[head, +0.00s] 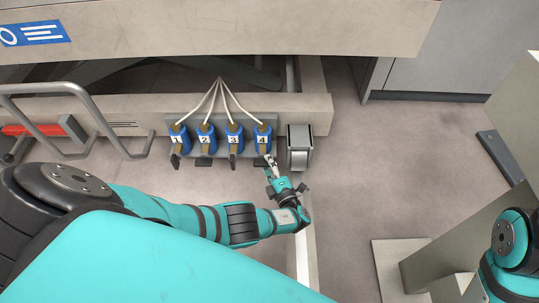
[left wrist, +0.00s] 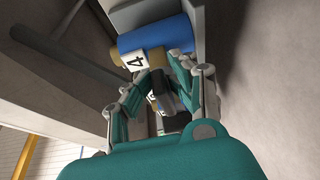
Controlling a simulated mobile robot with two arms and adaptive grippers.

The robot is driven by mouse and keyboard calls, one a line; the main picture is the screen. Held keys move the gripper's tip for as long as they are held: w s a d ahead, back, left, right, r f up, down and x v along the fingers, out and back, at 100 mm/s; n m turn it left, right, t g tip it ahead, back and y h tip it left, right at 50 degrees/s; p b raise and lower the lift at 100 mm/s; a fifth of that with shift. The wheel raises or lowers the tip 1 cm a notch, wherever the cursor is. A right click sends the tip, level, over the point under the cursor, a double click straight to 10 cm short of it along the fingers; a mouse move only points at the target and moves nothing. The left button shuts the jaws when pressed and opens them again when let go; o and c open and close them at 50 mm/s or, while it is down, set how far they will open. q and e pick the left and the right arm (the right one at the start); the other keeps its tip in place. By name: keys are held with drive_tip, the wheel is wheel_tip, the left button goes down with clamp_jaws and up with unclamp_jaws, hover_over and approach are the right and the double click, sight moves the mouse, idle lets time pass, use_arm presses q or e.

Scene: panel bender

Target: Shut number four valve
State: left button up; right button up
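Number four valve (head: 263,139) is the rightmost of a row of blue valves with brass stems and white number labels. In the left wrist view its blue body and "4" label (left wrist: 134,61) show just beyond my fingertips. Its dark handle (left wrist: 162,98) lies between the fingers. In the head view that handle is partly hidden by my gripper. My left gripper (head: 270,163) is at the front of valve four; its fingers (left wrist: 161,70) stand on either side of the stem and handle. Whether they press on it cannot be told. My right gripper is out of view.
Valves one (head: 177,138), two (head: 205,138) and three (head: 234,138) stand to the left. A grey metal block (head: 299,148) stands close to the right of valve four. A machine beam (head: 220,28) overhangs above. A tubular pedal frame (head: 88,104) is at left. Open floor lies right.

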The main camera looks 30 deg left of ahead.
use_arm(q)
drive_tip(key=shift+o, duration=0.7)
drive_tip(key=shift+a+r, duration=0.1)
drive_tip(key=shift+a, duration=0.2)
drive_tip(key=shift+d, duration=0.1)
drive_tip(key=shift+s+d, duration=0.15)
drive_tip(key=shift+d, duration=0.05)
drive_tip(key=v, duration=0.7)
drive_tip(key=shift+d, duration=0.1)
